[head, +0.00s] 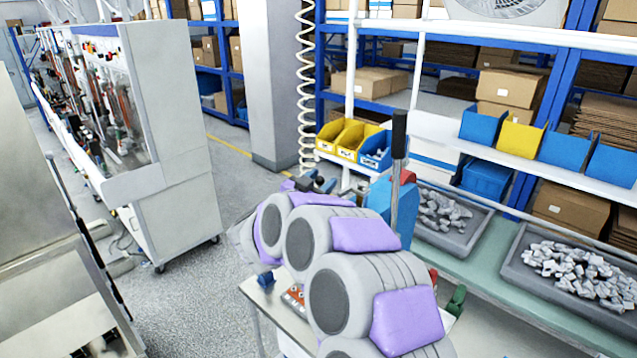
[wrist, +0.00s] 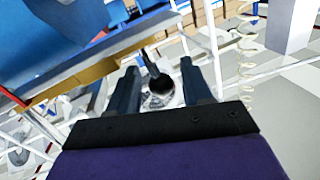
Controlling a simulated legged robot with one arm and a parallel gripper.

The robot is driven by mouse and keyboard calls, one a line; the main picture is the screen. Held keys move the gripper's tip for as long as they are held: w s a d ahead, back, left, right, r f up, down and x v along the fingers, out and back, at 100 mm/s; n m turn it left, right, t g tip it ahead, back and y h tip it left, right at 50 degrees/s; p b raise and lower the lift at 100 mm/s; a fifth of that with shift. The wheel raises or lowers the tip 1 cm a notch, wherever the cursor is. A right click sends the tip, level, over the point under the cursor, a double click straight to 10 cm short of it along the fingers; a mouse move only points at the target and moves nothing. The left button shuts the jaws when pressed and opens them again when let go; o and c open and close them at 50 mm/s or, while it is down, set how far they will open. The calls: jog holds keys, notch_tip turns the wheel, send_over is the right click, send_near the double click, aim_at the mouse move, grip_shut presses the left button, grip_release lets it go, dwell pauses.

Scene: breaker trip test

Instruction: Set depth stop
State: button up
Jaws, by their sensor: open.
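A blue bench press (head: 378,198) with a red part and an upright grey lever with a black grip (head: 399,135) stands at the bench, partly hidden by my arm. In the wrist view, a blue body with a tan lower edge (wrist: 85,82), seemingly the same machine, fills the upper left. A dark rod ending in a round black knob (wrist: 162,84) shows between the fingers of my gripper (wrist: 161,76). The fingers are apart, one on each side of the knob; I cannot tell whether either touches it. I cannot single out a depth stop for sure.
Grey trays of metal parts (head: 575,268) lie on the green bench at the right. Yellow bins (head: 340,137) and blue bins stand on shelves behind. A coiled white hose (head: 305,90) hangs near the pillar.

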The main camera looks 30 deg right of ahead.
jog(key=shift+a, duration=0.1)
jog(key=v, duration=1.7)
jog(key=shift+a, duration=0.15)
jog(key=shift+f, duration=0.15)
jog(key=shift+c, duration=0.2)
